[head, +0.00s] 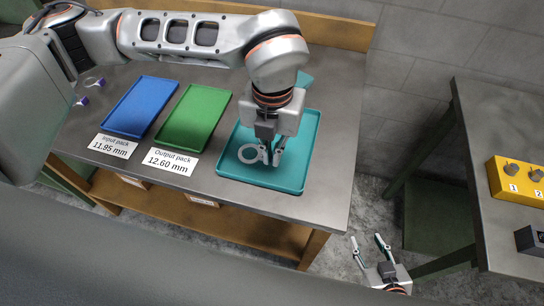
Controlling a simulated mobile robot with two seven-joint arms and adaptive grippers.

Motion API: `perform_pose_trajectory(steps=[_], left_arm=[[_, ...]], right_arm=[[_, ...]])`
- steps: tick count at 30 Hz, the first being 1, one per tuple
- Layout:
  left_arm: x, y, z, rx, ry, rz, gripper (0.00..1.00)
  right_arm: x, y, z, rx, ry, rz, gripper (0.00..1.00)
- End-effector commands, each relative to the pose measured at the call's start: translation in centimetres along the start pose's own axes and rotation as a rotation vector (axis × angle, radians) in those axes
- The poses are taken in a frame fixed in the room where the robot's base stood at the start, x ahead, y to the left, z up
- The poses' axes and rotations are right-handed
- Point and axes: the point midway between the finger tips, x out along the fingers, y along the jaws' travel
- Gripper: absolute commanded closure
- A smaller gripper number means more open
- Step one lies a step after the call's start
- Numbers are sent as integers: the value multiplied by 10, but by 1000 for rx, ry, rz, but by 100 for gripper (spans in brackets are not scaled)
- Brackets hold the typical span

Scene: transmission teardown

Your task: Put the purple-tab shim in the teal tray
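The teal tray (306,150) lies at the right end of the bench. A grey ring shim (241,158) shows at the tray's left side, beside the left finger of my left gripper (270,160). No tab colour shows on this ring; its right edge is partly hidden by the finger. My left gripper points down over the tray, its fingers a little apart with no thing clearly between them. Two purple tabs show at the bench's left: one on a thin ring (99,82), another nearer (82,101), partly hidden by my arm. My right gripper (366,237) is open and empty, below the bench's right edge.
A blue tray (140,107) and a green tray (194,118) lie left of the teal one, with label cards (170,162) in front. A teal piece (304,79) lies behind the teal tray. A second table with a yellow block (515,180) stands right, across a floor gap.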

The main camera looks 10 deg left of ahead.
Motion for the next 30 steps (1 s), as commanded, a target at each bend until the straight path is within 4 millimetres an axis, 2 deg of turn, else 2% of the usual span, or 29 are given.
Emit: perform_pose_trajectory(steps=[1, 4, 16, 18, 30], left_arm=[[9, 0, -1, -1, 4, 1, 100], [19, 0, 0, 0, 2, 0, 100], [25, 0, 0, 0, 0, 0, 100], [24, 0, 0, 0, 0, 0, 79], [20, 0, 0, 0, -1, 0, 79]], right_arm=[[0, 0, 1, 0, -1, 0, 60], [0, 0, 2, 0, -4, 0, 60], [2, -1, 9, 0, -12, -2, 60], [2, -1, 8, 0, -11, -1, 60], [0, 0, 2, 0, -3, 0, 60]])
